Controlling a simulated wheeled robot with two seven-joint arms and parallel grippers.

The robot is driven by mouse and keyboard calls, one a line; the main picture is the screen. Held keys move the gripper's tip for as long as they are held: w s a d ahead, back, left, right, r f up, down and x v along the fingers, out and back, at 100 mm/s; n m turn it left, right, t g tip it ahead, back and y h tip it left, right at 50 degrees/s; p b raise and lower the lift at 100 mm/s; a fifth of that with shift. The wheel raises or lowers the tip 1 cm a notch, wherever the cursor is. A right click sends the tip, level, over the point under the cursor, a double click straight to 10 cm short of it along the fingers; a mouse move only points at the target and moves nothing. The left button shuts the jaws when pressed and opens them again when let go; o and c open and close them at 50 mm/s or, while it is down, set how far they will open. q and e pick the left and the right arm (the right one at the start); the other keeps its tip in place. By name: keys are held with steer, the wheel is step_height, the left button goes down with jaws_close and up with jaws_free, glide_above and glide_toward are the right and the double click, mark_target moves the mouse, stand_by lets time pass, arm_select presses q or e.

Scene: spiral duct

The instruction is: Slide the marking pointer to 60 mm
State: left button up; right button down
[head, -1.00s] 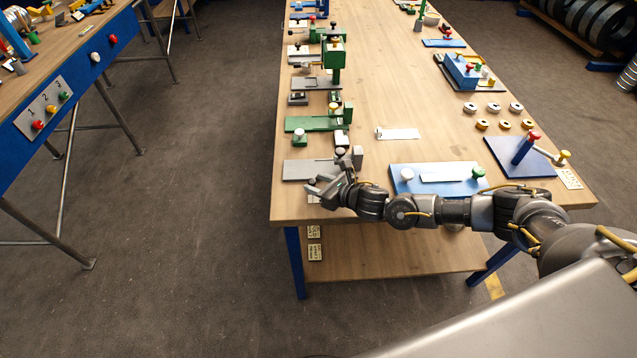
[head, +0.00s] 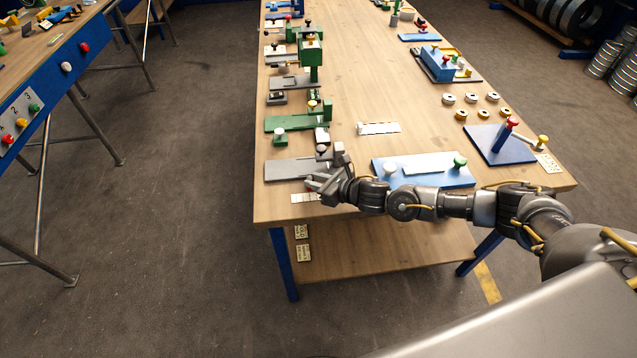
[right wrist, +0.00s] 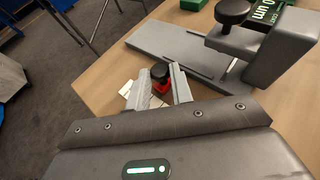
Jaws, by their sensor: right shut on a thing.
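My right gripper (head: 318,186) is low over the near left corner of the workbench. In the right wrist view its two fingers (right wrist: 160,88) are shut on the pointer's black knob (right wrist: 160,71), which has a red base (right wrist: 162,87). A white scale strip (head: 303,198) lies on the bench just left of and below the gripper. Part of the strip (right wrist: 126,89) shows beside the left finger in the wrist view. Its marks are too small to read, and the pointer's tip is hidden. My left gripper is not in view.
A grey gauge fixture (head: 290,169) with black knobs stands just behind the gripper; it is large in the wrist view (right wrist: 185,45). A blue board (head: 437,178) with a white and a green knob lies to the right. The bench edge is close in front.

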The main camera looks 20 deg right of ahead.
steer(key=shift+w+a, duration=0.1)
steer(key=shift+a, duration=0.15)
steer(key=c, duration=1.3)
jaws_free()
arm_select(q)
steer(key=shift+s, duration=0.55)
arm_select(e)
steer(key=shift+o, duration=0.2)
steer(key=shift+d, duration=0.1)
steer(key=shift+s+d+r, duration=0.1)
steer(key=shift+s+d, duration=0.1)
steer(key=shift+s, duration=0.2)
steer(key=b+v, duration=0.3)
steer(key=v, duration=0.5)
steer(key=shift+s+d+r, duration=0.15)
steer(key=shift+s+d, duration=0.1)
steer(key=shift+d, duration=0.05)
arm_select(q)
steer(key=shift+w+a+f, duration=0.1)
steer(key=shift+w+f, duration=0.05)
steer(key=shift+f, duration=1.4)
arm_select(e)
steer(key=shift+s+d+r, duration=0.3)
steer(key=shift+s+r, duration=0.05)
steer(key=shift+s, duration=0.05)
